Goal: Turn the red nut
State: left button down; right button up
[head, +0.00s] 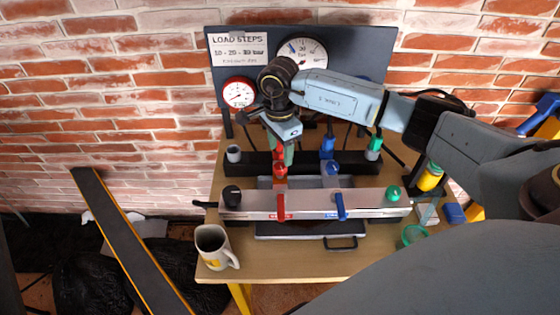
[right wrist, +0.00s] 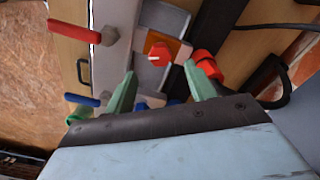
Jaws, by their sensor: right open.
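The red nut (right wrist: 160,52) shows in the right wrist view as a faceted red piece with a pale mark. It sits on an orange square on a grey plate. In the head view, red parts (head: 280,170) show just below my right gripper, and I cannot tell there which is the nut. My right gripper (right wrist: 160,90) is open, its two green fingers apart with nothing between them. In the wrist view the nut lies beyond the fingertips, apart from them. In the head view the gripper (head: 282,156) points down over the rear of the bench fixture. My left gripper is not in view.
A grey bar (head: 315,204) carries a red lever (head: 281,206) and a blue lever (head: 341,206). A red round fitting (right wrist: 204,64) is close to the right finger. A mug (head: 212,246) stands at the bench's front left. A gauge panel (head: 225,67) rises behind.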

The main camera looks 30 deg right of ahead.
aim_at(280, 166)
notch_tip(280, 166, down, 5)
jog(key=shift+f, duration=0.15)
jog(key=c, duration=1)
jog(key=shift+m, duration=2.4)
jog(key=o, duration=1)
